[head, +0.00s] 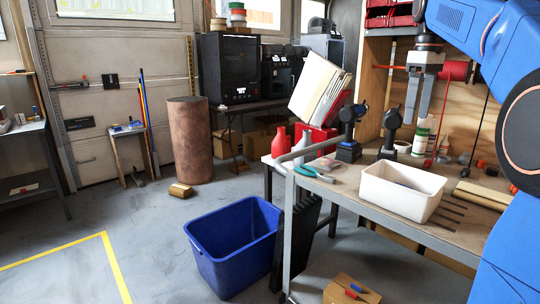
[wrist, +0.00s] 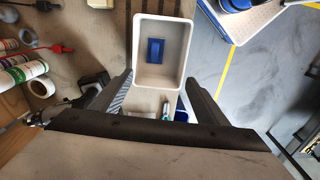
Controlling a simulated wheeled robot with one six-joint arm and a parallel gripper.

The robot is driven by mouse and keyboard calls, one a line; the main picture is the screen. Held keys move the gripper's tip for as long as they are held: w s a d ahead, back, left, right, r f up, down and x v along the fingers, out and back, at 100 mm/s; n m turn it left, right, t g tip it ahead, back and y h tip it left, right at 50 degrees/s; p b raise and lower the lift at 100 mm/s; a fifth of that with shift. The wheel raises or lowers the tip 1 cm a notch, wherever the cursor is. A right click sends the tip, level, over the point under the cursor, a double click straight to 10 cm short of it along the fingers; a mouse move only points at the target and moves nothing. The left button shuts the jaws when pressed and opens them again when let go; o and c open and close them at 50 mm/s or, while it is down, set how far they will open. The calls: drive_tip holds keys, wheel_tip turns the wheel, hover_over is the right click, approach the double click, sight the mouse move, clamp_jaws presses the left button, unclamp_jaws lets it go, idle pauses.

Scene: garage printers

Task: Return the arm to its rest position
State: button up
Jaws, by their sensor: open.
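My blue arm (head: 459,22) comes in from the upper right of the head view. My gripper (head: 417,118) hangs at its end, fingers pointing down, raised above the workbench (head: 345,183). In the wrist view my gripper (wrist: 158,78) shows two dark fingers spread wide with nothing held between them. A white bin (head: 385,205) stands on the bench below it and shows beyond the fingers in the wrist view (wrist: 138,60).
White bottles (head: 421,140) are behind the bin. Open floor lies at left.

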drive_tip(key=s+a+f+m+t, duration=0.1)
drive_tip(key=s+a+f, duration=0.3)
drive_tip(key=s+f, duration=0.5)
drive_tip(key=s+a+f+m+t, duration=0.2)
drive_tip(key=s+a+f, duration=0.3)
drive_tip(key=s+f, duration=0.5)
drive_tip(key=s+a+f+m+t, duration=0.1)
drive_tip(key=s+a+f+m, duration=0.3)
drive_tip(key=s+f, duration=0.5)
wheel_tip(320, 180, down, 6)
drive_tip(key=shift+s+a+f+t, duration=0.3)
drive_tip(key=shift+s+a, duration=0.1)
drive_tip(key=shift+a, duration=0.3)
